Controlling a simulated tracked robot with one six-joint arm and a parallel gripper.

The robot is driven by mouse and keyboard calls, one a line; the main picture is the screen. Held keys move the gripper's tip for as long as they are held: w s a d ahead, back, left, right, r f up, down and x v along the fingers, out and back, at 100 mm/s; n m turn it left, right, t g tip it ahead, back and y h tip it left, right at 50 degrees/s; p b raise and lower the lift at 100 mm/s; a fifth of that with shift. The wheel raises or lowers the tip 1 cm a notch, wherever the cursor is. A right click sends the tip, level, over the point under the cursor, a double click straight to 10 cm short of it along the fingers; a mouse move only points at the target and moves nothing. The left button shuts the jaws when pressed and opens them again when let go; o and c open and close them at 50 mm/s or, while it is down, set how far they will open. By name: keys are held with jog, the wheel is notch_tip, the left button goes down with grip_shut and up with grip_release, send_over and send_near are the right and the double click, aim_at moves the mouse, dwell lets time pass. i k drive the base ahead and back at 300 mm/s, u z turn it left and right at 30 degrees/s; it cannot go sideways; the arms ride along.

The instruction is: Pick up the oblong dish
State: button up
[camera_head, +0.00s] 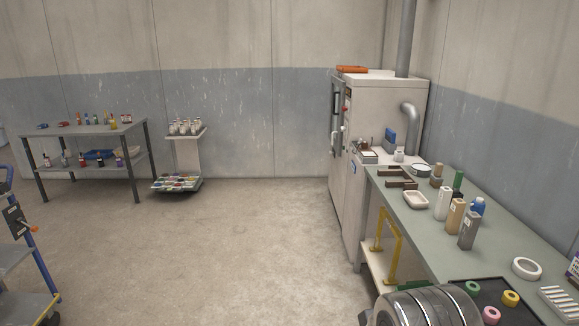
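A small white dish with a raised rim, oblong in outline (416,200), rests on the grey-green workbench (428,240) at the right. It lies near the bench's left edge, just in front of some dark brown pieces (400,178). A white bottle (443,203) stands to its right, apart from it. Nothing covers the dish. My gripper is not in view.
Several bottles, including a tan one (456,216) and a grey one (468,230), stand right of the dish. Tape rolls (526,268) lie nearer. A white cabinet (378,110) stands behind the bench. The floor (230,250) to the left is clear.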

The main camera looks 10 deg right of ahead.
aim_at(415, 200)
jog(key=i, duration=2.15)
jog(key=z, duration=0.7)
jog(key=i, duration=0.75)
jog(key=z, duration=0.5)
jog(key=i, duration=0.7)
jog(key=z, duration=0.25)
